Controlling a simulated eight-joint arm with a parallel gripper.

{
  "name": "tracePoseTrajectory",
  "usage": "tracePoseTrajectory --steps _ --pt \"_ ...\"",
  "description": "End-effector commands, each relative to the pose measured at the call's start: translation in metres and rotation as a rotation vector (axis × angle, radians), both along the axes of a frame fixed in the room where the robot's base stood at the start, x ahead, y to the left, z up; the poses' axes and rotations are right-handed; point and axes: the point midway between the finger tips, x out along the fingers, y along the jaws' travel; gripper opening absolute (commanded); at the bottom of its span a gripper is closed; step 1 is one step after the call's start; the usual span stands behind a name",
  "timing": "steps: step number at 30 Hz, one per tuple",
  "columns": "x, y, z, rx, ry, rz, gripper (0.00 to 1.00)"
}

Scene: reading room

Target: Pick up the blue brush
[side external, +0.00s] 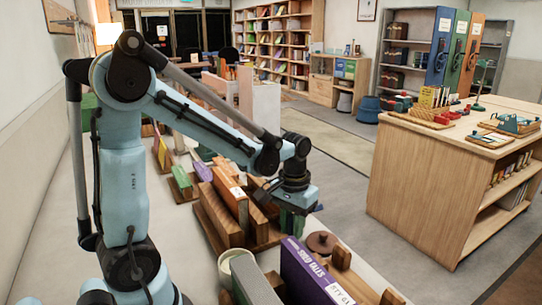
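My gripper (288,208) is at the end of my light-blue arm, pointing down over the long table (372,272) among wooden blocks and books. Its fingers are small and dark here, so I cannot tell whether they are open or shut. A green piece (291,223) shows just below it; I cannot tell whether it is touched or held. I cannot make out a blue brush in this view. It may be hidden behind my arm, the blocks or the books.
Brown wooden blocks (219,216) stand left of my gripper. A purple book (308,275), a grey book (254,281), a pale cup (232,262) and a round brown wooden piece (322,241) are in front. A wooden cabinet (432,185) stands across the aisle on the right.

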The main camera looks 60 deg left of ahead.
Motion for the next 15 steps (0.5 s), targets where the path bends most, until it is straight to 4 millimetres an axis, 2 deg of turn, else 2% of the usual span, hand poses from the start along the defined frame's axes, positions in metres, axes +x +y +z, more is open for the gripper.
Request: tracePoseTrajectory --steps 1,4,15 --pt "0.0000 0.0000 0.0001 0.000 0.000 0.000 0.15" --pt "0.0000 0.0000 0.0001 0.000 0.000 0.000 0.00" --pt "0.0000 0.0000 0.0013 0.000 0.000 0.000 0.00"
